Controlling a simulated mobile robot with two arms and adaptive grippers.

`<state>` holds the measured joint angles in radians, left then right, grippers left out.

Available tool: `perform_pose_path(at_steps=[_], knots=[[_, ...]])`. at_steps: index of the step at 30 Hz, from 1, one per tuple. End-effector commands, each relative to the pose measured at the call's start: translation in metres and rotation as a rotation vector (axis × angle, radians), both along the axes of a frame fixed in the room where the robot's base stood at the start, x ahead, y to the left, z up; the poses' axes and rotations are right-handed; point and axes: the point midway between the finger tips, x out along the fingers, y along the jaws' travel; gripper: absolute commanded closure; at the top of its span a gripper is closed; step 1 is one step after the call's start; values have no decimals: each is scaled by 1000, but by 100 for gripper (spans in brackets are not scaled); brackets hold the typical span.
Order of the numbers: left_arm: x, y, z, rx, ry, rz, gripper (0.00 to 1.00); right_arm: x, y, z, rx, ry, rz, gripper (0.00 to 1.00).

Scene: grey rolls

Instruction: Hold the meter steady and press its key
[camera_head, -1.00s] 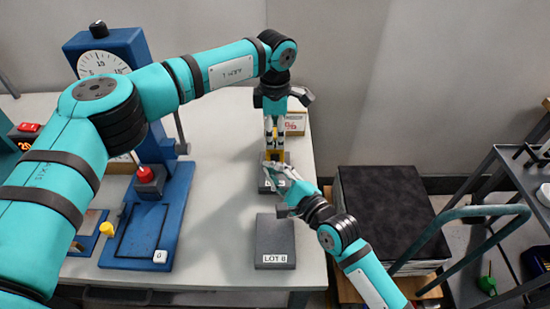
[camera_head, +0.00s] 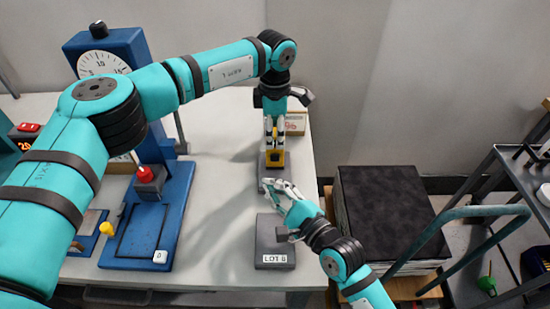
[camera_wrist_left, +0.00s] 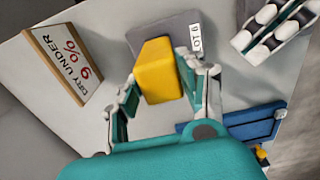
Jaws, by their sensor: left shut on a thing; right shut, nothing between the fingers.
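The yellow meter (camera_head: 274,160) is at the right side of the table, above a grey slab marked LOT (camera_head: 263,170). My left gripper (camera_head: 274,143) comes down from above and is shut on the meter. In the left wrist view the yellow meter (camera_wrist_left: 157,70) sits between both fingers; I cannot tell whether it touches the slab. Its key cannot be made out. My right gripper (camera_head: 268,186) is shut and empty, in front of the meter and apart from it. It also shows in the left wrist view (camera_wrist_left: 262,40).
A second grey slab (camera_head: 268,235) labelled LOT lies nearer the table's front edge, below my right wrist. A "DRY UNDER 9%" sign (camera_head: 296,124) stands behind. A blue press with a dial (camera_head: 101,64) stands at left. A dark-topped stack (camera_head: 385,205) is right of the table.

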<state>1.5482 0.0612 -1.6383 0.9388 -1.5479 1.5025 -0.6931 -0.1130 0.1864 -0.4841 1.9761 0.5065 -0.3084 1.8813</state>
Motion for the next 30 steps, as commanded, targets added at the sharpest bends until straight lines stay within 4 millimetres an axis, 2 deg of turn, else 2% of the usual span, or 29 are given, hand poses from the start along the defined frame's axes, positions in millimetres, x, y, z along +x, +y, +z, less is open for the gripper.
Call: perform_pose_path(at_steps=[12,13,18,19,26,30], knots=[[0,0,0,0,-1,0,100,0,0,0,1,1,0,100],[0,0,0,0,-1,0,59,0,0,0,1,1,0,100],[0,0,0,0,-1,0,37,0,0,0,1,1,0,100],[0,0,0,0,-1,0,33,0,0,0,1,1,0,100],[0,0,0,0,0,0,33,0,0,0,1,1,0,100],[1,0,8,-1,-2,0,33,0,0,0,1,1,0,100]])
